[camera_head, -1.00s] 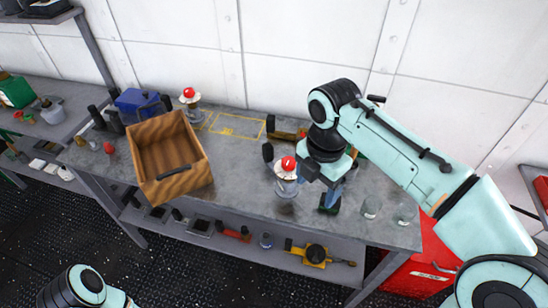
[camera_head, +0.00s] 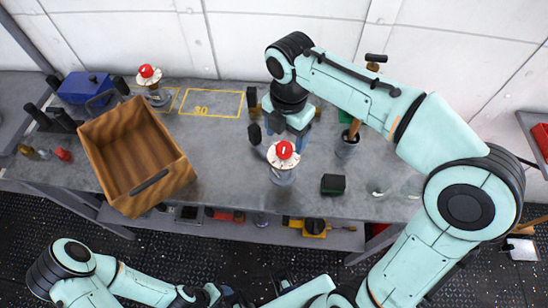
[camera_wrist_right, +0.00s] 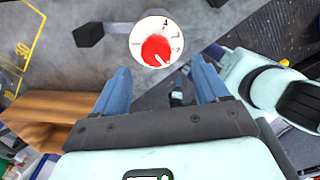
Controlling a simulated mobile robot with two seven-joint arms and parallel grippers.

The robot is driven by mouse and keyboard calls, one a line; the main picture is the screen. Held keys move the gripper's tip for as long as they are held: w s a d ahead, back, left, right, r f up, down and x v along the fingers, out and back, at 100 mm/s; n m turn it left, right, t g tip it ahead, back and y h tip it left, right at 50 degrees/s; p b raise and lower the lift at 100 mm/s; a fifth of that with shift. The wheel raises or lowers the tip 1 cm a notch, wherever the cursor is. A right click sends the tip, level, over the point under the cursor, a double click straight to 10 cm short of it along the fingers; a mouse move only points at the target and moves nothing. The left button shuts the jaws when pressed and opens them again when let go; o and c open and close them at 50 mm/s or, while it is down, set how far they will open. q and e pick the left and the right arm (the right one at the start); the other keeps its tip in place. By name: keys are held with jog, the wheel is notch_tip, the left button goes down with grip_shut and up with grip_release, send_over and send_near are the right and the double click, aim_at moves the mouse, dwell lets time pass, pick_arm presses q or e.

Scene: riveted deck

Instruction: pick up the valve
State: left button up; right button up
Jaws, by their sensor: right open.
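A valve (camera_head: 283,160) with a red knob on a white numbered dial stands upright on the grey workbench, near the middle of the head view. A similar red-knobbed valve (camera_head: 150,80) stands further back at the left. My right gripper (camera_head: 288,124) is open and empty, just behind the nearer valve in the head view. In the right wrist view a red-knobbed valve (camera_wrist_right: 155,43) shows beyond and between the tips of my open right gripper (camera_wrist_right: 162,78), apart from both fingers. My left arm shows at the bottom of the head view, but its gripper is not visible.
A wooden crate (camera_head: 181,172) stands left of the nearer valve. A yellow outlined area (camera_head: 212,103) at the back is bare.

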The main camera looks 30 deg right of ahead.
aim_at(284, 147)
jog(key=f, duration=0.6)
jog(key=shift+w+d+f+b, duration=0.1)
jog(key=shift+w+f+b, duration=0.1)
jog(key=shift+w+b, duration=0.15)
jog(key=shift+r, duration=0.1)
grip_shut()
